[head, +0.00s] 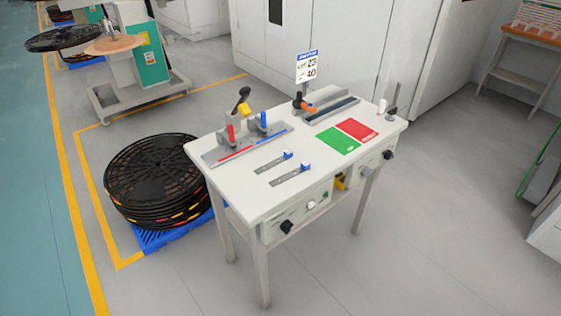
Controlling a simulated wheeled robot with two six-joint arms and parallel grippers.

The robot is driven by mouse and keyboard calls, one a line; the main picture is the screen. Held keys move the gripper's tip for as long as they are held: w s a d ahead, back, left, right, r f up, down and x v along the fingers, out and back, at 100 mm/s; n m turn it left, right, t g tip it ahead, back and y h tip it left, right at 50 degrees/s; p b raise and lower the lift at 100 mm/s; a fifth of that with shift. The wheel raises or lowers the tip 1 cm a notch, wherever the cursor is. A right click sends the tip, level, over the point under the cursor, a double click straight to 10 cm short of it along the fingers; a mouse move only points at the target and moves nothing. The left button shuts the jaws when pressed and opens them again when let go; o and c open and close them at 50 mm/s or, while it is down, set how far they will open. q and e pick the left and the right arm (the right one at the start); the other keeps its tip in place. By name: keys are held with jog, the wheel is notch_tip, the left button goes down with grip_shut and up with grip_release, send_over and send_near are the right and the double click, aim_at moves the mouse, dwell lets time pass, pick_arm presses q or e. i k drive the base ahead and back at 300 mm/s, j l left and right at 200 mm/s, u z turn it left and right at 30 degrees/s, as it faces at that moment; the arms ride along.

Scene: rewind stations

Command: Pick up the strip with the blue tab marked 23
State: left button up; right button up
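Two short grey strips lie flat on the white worktable (255,205), roughly parallel, each with a blue tab at its right end. The far strip (270,165) has its tab (288,155) just in front of the clamp fixture. The near strip (288,179) has its tab (305,168) a little closer to the front edge. The marks on both tabs are too small to read, so I cannot tell which says 23. Neither of my grippers is in view.
A fixture with red (231,134) and blue (264,120) handles stands behind the strips. A green pad (338,140) and a red pad (357,131) lie to their right. A sign (307,68) reads 23 and 40. Black reels (152,170) are stacked left of the table.

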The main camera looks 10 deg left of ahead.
aim_at(289, 153)
jog(key=i+l+u, duration=0.15)
jog(key=u, duration=0.85)
jog(key=i+l+u, duration=0.1)
jog(key=l+u, duration=0.25)
jog(key=l, duration=0.35)
jog(key=l+u, duration=0.35)
jog(key=l, duration=0.35)
jog(key=l+u, duration=0.4)
jog(key=l, duration=0.35)
